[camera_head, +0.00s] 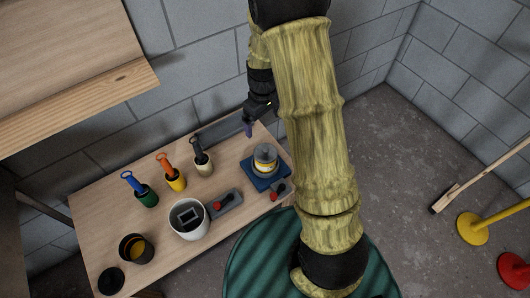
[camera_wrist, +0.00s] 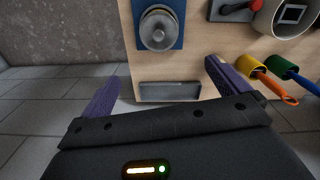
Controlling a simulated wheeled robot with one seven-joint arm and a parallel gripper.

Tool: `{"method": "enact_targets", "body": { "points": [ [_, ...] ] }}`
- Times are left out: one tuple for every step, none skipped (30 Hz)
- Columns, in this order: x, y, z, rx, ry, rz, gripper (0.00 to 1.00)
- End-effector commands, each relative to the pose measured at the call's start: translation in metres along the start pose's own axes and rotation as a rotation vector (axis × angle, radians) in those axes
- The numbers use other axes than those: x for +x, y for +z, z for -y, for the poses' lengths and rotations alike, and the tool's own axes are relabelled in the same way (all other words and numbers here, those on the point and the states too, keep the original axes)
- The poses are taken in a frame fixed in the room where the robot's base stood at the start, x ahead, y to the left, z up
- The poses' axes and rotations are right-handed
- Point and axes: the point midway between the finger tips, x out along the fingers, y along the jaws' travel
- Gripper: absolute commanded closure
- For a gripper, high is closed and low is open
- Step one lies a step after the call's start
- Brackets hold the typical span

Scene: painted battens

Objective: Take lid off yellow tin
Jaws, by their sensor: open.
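The yellow tin (camera_head: 264,168) stands upright on a blue square base (camera_head: 252,176) near the right end of the wooden table. A round grey lid (camera_head: 265,152) with a raised knob sits on top of it. In the wrist view the lid (camera_wrist: 158,29) shows from above, beyond my fingers, with the blue base (camera_wrist: 174,43) around it. My gripper (camera_head: 249,128) is above the table's back edge, behind and left of the tin. In the wrist view its two purple fingers (camera_wrist: 164,80) are spread wide with nothing between them. They are apart from the tin.
Green (camera_head: 147,196), yellow (camera_head: 176,180) and cream (camera_head: 203,164) pots with handled tools stand along the back. A grey tray (camera_head: 222,130) is by the wall.

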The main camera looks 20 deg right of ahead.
Motion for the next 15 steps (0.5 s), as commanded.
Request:
{"method": "enact_targets", "body": {
  "points": [
    [0.011,0.001,0.001,0.0,-0.002,0.005,0.0],
    [0.017,0.001,0.001,-0.001,-0.002,0.005,0.0],
    [0.024,0.001,0.001,0.0,-0.003,0.005,0.0],
    [0.029,0.001,0.0,0.001,-0.002,0.005,0.0],
    [0.035,0.002,0.0,0.003,-0.003,0.005,0.0],
    [0.042,0.002,-0.002,0.006,-0.003,0.004,0.0],
    [0.047,0.003,-0.002,0.007,-0.002,0.005,0.0],
    [0.052,0.004,-0.003,0.009,-0.002,0.005,0.0],
    [0.059,0.004,-0.004,0.012,-0.002,0.004,0.0],
    [0.065,0.005,-0.005,0.014,-0.003,0.004,0.0],
    [0.07,0.005,-0.005,0.015,-0.003,0.004,0.0],
    [0.077,0.005,-0.006,0.015,-0.002,0.004,0.0],
    [0.082,0.005,-0.005,0.015,-0.002,0.004,0.0],
    [0.086,0.005,-0.005,0.013,-0.002,0.004,0.0],
    [0.091,0.004,-0.005,0.012,-0.001,0.003,0.0]
  ]
}}
